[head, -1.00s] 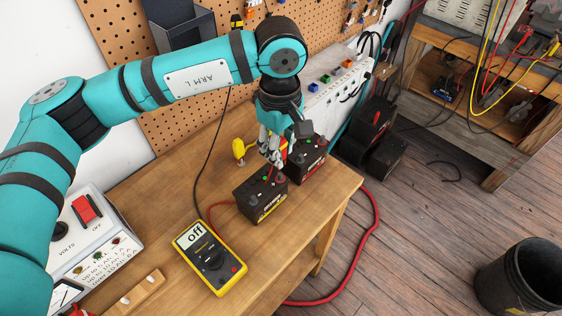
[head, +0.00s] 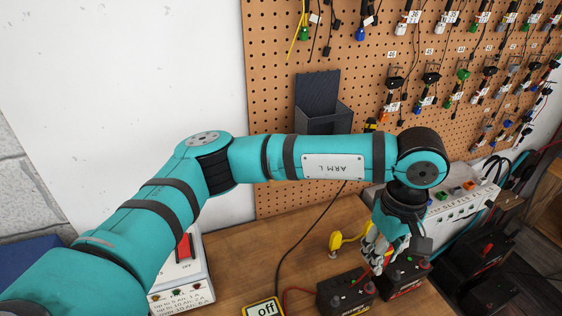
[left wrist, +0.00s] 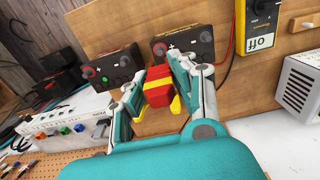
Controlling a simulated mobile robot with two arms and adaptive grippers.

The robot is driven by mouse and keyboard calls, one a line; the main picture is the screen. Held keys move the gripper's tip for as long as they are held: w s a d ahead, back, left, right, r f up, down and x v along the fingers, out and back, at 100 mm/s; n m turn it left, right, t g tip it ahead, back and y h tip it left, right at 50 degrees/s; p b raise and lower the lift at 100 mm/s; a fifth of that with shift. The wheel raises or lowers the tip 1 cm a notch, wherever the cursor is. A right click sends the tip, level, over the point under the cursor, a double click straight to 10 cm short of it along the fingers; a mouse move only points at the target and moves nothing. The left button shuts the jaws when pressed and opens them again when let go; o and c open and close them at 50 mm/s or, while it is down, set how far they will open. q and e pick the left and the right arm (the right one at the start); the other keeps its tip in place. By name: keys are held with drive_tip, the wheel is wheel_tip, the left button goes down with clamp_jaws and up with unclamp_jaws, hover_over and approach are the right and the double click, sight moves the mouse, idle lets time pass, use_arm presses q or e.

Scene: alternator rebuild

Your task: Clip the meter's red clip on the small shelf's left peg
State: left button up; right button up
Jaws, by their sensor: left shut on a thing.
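My left gripper (head: 376,262) hangs over the two batteries and is shut on a red piece with a yellow band, which looks like the red clip. In the left wrist view this clip (left wrist: 157,86) sits between the fingers (left wrist: 158,98). The yellow meter (head: 263,308), reading "off", is cut by the lower edge; it also shows in the wrist view (left wrist: 264,22). A red lead runs from the meter toward the batteries. A wooden piece with a pale peg (left wrist: 306,22), perhaps the small shelf, is partly in the wrist view. My right gripper is out of view.
Two dark batteries, left (head: 345,297) and right (head: 404,279), stand below the gripper. A white power strip (head: 460,203) runs along the back under the pegboard (head: 275,120). A white meter box (head: 182,290) stands at left.

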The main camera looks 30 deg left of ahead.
use_arm(q)
wheel_tip(320, 180, up, 18)
drive_tip(key=p, duration=0.8)
drive_tip(key=w+a+b, duration=0.1)
drive_tip(key=w+a, duration=0.4)
drive_tip(key=a, duration=0.8)
drive_tip(key=w+a+b, duration=0.1)
drive_tip(key=w+a, duration=0.4)
drive_tip(key=a, duration=0.8)
wheel_tip(320, 180, down, 5)
drive_tip(key=shift+s+a+r+b, duration=0.1)
drive_tip(key=shift+s+r+b, duration=0.1)
drive_tip(key=shift+b, duration=1)
drive_tip(key=shift+w+f, duration=0.15)
drive_tip(key=shift+f, duration=0.4)
drive_tip(key=shift+f+b, duration=0.15)
drive_tip(key=shift+b, duration=0.2)
